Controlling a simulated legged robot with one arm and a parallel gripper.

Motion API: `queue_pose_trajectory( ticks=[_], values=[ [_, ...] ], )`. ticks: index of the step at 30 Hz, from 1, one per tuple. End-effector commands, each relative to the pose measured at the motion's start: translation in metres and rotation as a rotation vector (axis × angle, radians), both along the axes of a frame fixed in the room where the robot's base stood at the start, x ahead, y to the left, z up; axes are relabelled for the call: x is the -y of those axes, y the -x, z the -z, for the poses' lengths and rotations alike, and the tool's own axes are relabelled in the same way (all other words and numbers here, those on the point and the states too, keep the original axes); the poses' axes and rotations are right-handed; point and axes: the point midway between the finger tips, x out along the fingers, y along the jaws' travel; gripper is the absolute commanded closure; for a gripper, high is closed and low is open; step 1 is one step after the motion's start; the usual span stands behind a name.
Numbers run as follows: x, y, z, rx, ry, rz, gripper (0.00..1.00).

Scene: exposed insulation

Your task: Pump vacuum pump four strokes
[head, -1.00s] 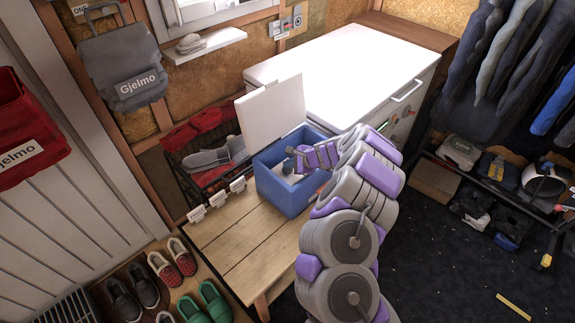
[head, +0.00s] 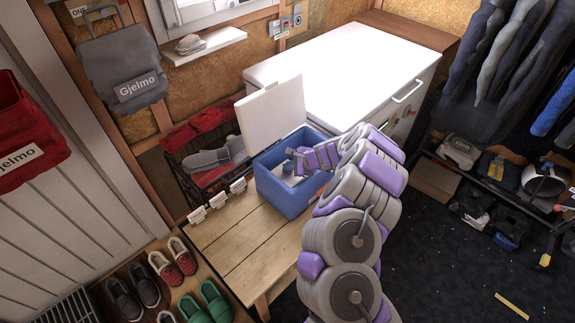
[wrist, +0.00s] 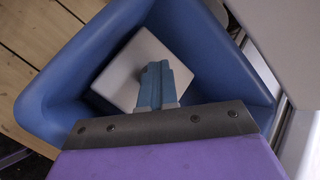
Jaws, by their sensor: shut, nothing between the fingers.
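I cannot make out a vacuum pump in either view. A blue open-topped box (head: 285,197) with a raised white lid (head: 272,112) stands at the back end of the wooden bench. My gripper (head: 288,168) reaches over its right side, with its tip at the box opening. In the wrist view, my shut gripper (wrist: 154,72) points into the blue box (wrist: 85,50). Its blue fingers overlap a pale square surface (wrist: 125,72) inside, and hide part of it. I cannot tell whether the fingers touch that surface.
A white chest freezer (head: 345,65) stands behind the box. The wooden bench (head: 235,255) is bare in front, with white clips (head: 197,215) along its left edge. Several shoes (head: 185,255) lie at the lower left. Dark floor (head: 450,260) is open to the right.

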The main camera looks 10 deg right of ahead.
Motion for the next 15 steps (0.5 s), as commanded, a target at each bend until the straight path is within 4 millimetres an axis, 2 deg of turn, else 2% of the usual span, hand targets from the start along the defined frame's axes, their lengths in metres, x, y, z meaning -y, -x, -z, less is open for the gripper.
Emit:
queue_pose_trajectory(
  ticks=[4, 15],
  values=[
    [0.001, -0.002, -0.014, 0.008, 0.000, 0.002, 1.00],
    [0.001, -0.004, -0.020, 0.017, 0.001, 0.003, 1.00]
  ],
)
